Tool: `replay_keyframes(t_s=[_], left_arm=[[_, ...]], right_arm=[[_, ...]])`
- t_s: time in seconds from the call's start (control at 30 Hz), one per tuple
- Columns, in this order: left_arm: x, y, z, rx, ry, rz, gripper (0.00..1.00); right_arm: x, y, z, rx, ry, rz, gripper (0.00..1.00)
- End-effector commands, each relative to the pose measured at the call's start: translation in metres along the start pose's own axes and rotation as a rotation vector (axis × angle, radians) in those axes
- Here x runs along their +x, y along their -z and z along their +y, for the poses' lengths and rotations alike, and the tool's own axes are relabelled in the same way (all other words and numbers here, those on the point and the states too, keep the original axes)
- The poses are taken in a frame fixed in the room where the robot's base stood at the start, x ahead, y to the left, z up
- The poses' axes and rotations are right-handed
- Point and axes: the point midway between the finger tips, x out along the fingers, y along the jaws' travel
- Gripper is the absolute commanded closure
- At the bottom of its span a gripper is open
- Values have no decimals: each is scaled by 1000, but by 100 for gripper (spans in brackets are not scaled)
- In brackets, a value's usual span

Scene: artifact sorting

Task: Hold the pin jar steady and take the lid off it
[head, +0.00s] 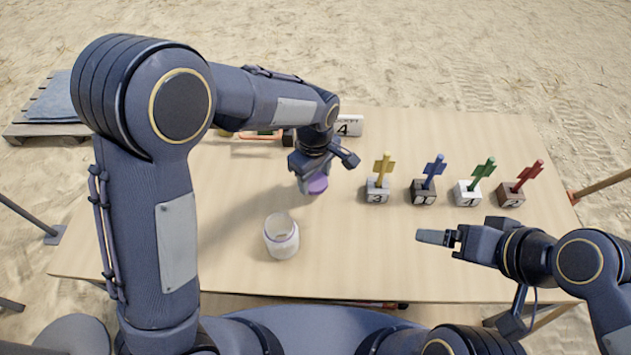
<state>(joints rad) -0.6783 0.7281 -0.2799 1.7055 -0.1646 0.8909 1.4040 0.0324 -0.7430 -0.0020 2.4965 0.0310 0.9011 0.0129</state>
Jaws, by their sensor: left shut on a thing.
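The pin jar (281,240) is a whitish jar standing upright on the table, its mouth uncovered. The purple lid (317,186) is off the jar, behind it and a little to the right. My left gripper (319,174) is shut on the lid, partly covering it. Whether the lid touches the table is hard to tell. My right gripper (437,237) is to the right of the jar, well apart from it, pointing left. Its fingers overlap in this view, so their opening does not show. Neither gripper touches the jar.
Several numbered blocks with coloured arrow-like pieces stand in a row at the right, among them a yellow one (381,170) and a red one (528,176). A white numbered piece (348,126) lies at the back. The table (350,260) is clear around the jar.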

Motion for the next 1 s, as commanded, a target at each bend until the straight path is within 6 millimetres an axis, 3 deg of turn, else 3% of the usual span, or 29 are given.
replay_keyframes(t_s=[0.3, 0.67, 0.7, 0.83, 1.0], left_arm=[[36, 2, 4, 0, 1, -1, 74], [41, 2, 4, 0, 0, 0, 74], [39, 2, 4, 0, 0, 0, 43], [39, 2, 4, 0, 1, 0, 26], [39, 2, 4, 0, 1, 0, 25]], right_arm=[[0, 0, 0, 0, 0, 0, 12], [3, -2, 2, 0, 0, 0, 12], [2, -1, 1, 0, 0, 0, 12], [2, -1, 1, 0, 0, 0, 12], [2, -1, 1, 0, 0, 0, 12]])
